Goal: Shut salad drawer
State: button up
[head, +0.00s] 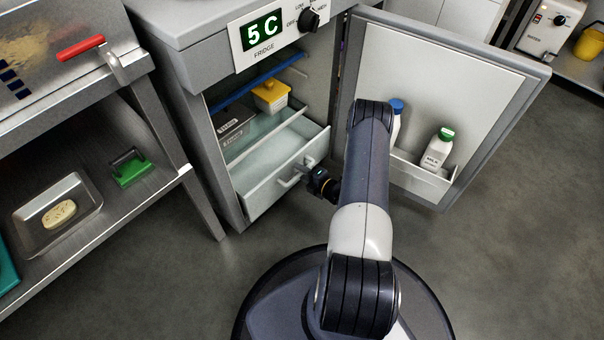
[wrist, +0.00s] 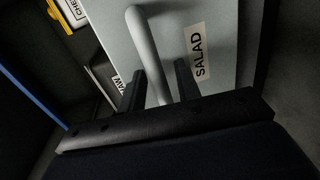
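The salad drawer (head: 264,181) is the pale drawer at the bottom of the open fridge in the head view. It is pulled out, and its inside shows from above. Its front, with a "SALAD" label (wrist: 199,52), fills the middle of the wrist view. A light bar handle (wrist: 143,45) stands on the drawer front. My gripper (wrist: 160,88) has its two dark fingers apart, one on each side of the handle bar. Gaps show beside the bar, so it does not look clamped. In the head view my gripper (head: 312,170) is at the handle, partly hidden by my wrist.
The fridge door (head: 425,95) stands wide open on the right, with bottles (head: 438,149) in its rack. Fridge shelves above the drawer hold a yellow-lidded tub (head: 270,96) and grey boxes (head: 234,124). A steel bench (head: 95,215) stands left. The floor in front is clear.

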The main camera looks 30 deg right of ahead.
grip_shut()
dwell(0.3)
dwell(0.3)
